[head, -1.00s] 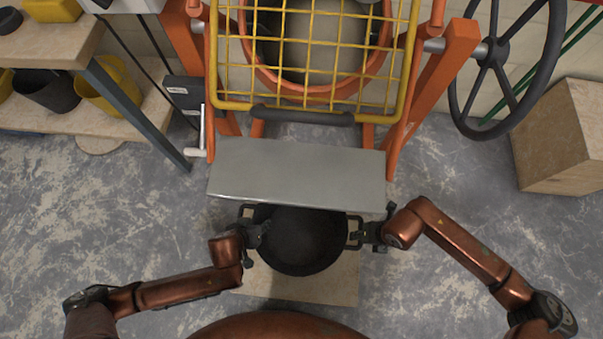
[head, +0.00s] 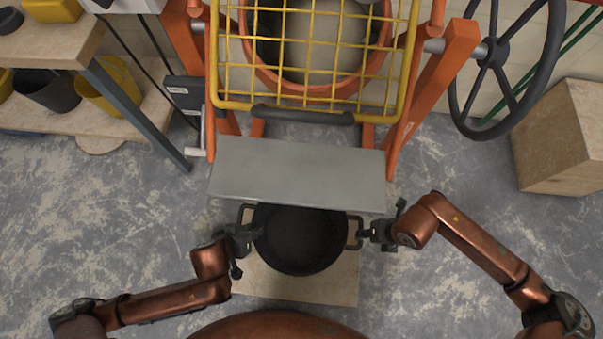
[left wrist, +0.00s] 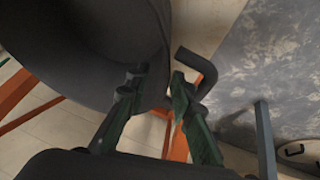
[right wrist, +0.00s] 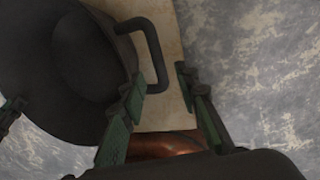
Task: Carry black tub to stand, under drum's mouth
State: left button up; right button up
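The black tub (head: 300,245) is upright, with a loop handle on each side, and looks empty. In the head view it is over the pale stand (head: 300,288), its back edge hidden under the grey plate. The drum's mouth (head: 315,50) is behind the yellow grid. My left gripper (head: 252,236) is at the left handle; in the left wrist view its fingers (left wrist: 160,76) are apart beside the tub wall and handle (left wrist: 200,65). My right gripper (head: 366,234) is at the right handle; in the right wrist view its fingers (right wrist: 160,80) are apart around the handle's near end.
The grey sloping plate (head: 297,175) juts out above the tub's back edge. The orange mixer frame (head: 435,85) and hand wheel (head: 505,65) stand behind. A shelf (head: 110,118) with tubs is at left, a pale block (head: 562,140) at right.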

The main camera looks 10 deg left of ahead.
jog(key=v, duration=0.6)
jog(key=shift+r, duration=0.25)
jog(key=shift+r, duration=0.1)
